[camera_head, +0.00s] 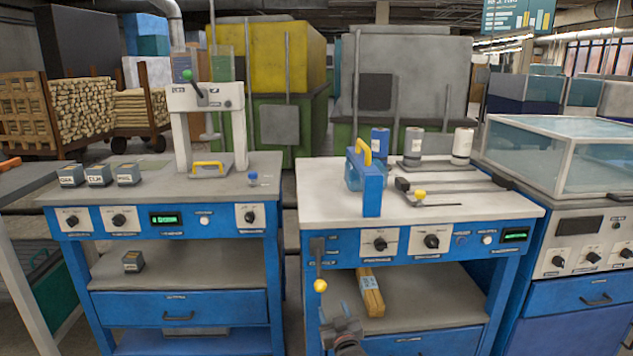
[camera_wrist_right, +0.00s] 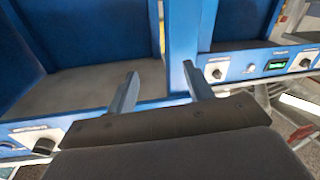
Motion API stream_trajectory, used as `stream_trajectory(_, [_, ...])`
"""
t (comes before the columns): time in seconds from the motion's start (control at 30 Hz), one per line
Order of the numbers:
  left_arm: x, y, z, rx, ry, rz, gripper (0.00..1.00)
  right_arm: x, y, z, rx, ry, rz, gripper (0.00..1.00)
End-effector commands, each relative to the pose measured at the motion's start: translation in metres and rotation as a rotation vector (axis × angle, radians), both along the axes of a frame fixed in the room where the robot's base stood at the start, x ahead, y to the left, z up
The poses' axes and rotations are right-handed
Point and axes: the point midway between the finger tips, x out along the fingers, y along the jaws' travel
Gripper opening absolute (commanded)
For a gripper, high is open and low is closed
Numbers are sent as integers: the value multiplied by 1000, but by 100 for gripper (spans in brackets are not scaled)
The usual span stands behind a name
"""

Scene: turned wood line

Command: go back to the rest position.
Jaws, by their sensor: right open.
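My right gripper (camera_head: 341,318) shows at the bottom of the head view, in front of the lower shelf of the right blue bench (camera_head: 410,262). In the right wrist view its two fingers (camera_wrist_right: 160,80) stand apart with nothing between them. Blue bench frame and a grey shelf lie beyond the fingers there. My left gripper is in neither view.
A yellow-knobbed lever (camera_head: 320,284) hangs on the bench front, close to my right gripper. A wooden bundle (camera_head: 370,292) lies on the shelf behind. A left bench (camera_head: 165,220) carries small boxes and a press. A glass-topped cabinet (camera_head: 580,225) stands at the right.

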Motion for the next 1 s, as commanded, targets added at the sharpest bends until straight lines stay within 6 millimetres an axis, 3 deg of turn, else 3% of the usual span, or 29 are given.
stream_trajectory(0.17, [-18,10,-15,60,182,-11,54,-15,-12,5,-7,202,-30,52])
stream_trajectory(0.27, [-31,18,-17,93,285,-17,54,-33,-19,6,-13,324,-42,52])
stream_trajectory(0.47, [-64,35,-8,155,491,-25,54,-93,-35,8,-23,581,-58,52])
stream_trajectory(0.57, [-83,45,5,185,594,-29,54,-136,-43,12,-31,717,-59,52])
stream_trajectory(0.8, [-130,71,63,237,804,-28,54,-267,-65,37,-52,1020,-48,52])
stream_trajectory(1.0, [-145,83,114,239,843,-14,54,-348,-76,68,-50,1117,-34,52])
